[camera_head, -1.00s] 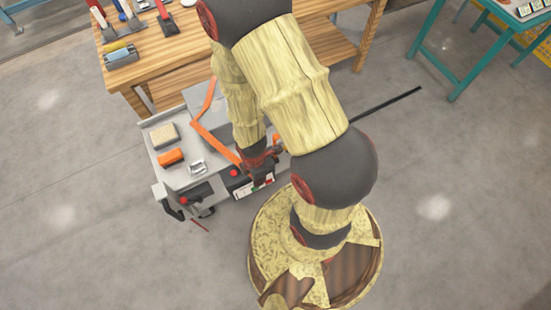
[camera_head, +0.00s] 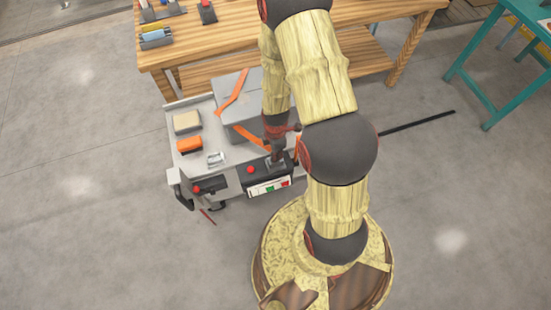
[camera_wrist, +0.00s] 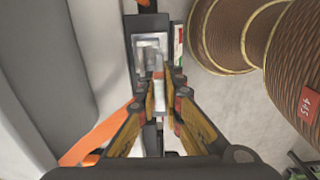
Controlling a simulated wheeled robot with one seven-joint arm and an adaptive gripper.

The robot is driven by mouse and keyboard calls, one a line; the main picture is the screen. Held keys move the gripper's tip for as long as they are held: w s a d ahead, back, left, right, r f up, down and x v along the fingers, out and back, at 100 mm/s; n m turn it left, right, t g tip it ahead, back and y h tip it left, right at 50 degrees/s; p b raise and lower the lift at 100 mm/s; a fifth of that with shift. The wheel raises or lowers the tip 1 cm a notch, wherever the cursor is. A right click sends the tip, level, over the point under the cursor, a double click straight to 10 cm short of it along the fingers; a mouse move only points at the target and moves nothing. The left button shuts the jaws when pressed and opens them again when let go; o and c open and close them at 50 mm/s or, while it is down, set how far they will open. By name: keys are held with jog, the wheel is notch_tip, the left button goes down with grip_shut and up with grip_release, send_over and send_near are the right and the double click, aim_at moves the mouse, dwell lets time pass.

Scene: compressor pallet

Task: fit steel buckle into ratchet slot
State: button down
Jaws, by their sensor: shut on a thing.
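My gripper (camera_wrist: 164,92) is shut on a narrow bright metal piece that looks like the steel buckle (camera_wrist: 149,52). The buckle's silver frame extends ahead of the fingertips, over a dark housing (camera_wrist: 142,22) that appears to be the ratchet. Whether the buckle is inside the slot or just above it, I cannot tell. In the head view my gripper (camera_head: 277,158) points down at the dark box's top, right of its red button (camera_head: 250,169). My gripper hides the buckle and slot there.
An orange strap (camera_head: 250,138) runs over the grey compressor block (camera_head: 243,118). A tan block (camera_head: 187,122), an orange piece (camera_head: 189,145) and a silver clip (camera_head: 215,158) lie on the grey pallet top at left. A wooden bench (camera_head: 380,18) stands behind.

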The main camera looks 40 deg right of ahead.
jog(key=shift+w+d+f+b, duration=0.25)
jog(key=shift+f+b, duration=0.35)
jog(key=shift+f, duration=0.3)
jog(key=shift+w+d+f+b, duration=0.15)
jog(key=shift+w+f+b, duration=0.15)
jog(key=shift+f+b, duration=0.45)
jog(key=shift+w+d+f+b, duration=0.25)
jog(key=shift+f+b, duration=0.2)
jog(key=shift+f, duration=0.55)
jog(key=shift+s+a+f+b, duration=0.15)
jog(key=shift+f+b, duration=0.25)
jog(key=shift+f, duration=0.25)
jog(key=c, duration=1.9)
grip_release()
jog(key=shift+s+f, duration=0.1)
jog(key=shift+f, duration=0.05)
